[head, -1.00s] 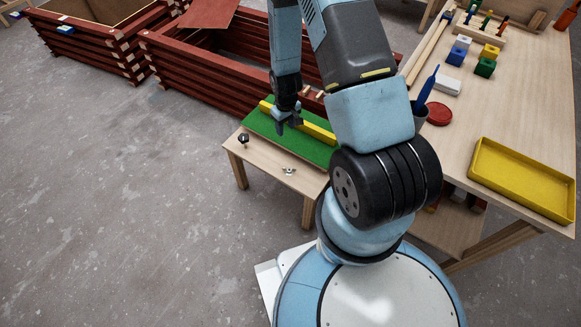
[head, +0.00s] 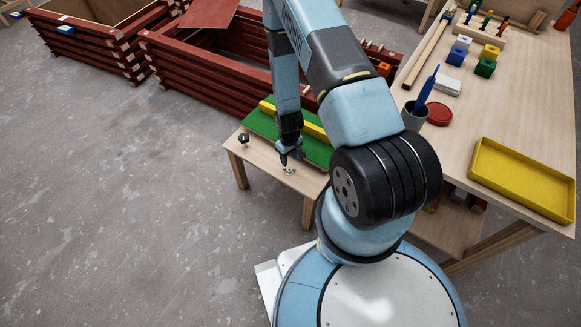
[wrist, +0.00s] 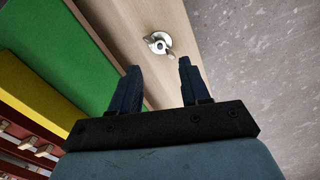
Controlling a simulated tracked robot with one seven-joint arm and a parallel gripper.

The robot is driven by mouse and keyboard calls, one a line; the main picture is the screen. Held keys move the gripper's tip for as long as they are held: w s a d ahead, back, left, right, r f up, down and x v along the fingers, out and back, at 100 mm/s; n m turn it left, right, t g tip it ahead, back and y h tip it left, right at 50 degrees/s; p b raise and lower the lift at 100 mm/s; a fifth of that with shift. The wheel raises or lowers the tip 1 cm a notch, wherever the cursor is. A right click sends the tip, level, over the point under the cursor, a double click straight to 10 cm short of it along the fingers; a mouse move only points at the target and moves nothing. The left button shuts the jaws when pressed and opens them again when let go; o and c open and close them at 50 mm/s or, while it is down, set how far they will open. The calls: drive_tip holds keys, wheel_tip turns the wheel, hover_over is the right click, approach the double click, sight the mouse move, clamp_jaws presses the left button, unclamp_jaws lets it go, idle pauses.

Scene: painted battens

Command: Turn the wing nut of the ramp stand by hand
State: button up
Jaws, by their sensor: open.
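The ramp stand is a low wooden table (head: 262,172) with a green board (head: 262,124) and a yellow batten (head: 314,131) on top. The silver wing nut (head: 289,171) lies on the bare wood near the stand's front edge. In the wrist view the wing nut (wrist: 157,44) shows whole, its two wings slanting down to the right, beyond the fingertips. My gripper (head: 285,161) is just above and behind the nut in the head view. In the wrist view my gripper (wrist: 159,64) is open and empty, with the nut ahead of the gap between its fingers, apparently not touching.
Red-brown timber frames (head: 205,75) are behind the stand. The workbench (head: 440,150) at right carries a yellow tray (head: 520,184), a grey cup (head: 414,115) with a blue tool, a red disc (head: 438,113) and coloured blocks.

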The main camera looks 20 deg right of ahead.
sight(289, 170)
drive_tip(key=shift+f, duration=3.8)
drive_tip(key=shift+c, duration=0.2)
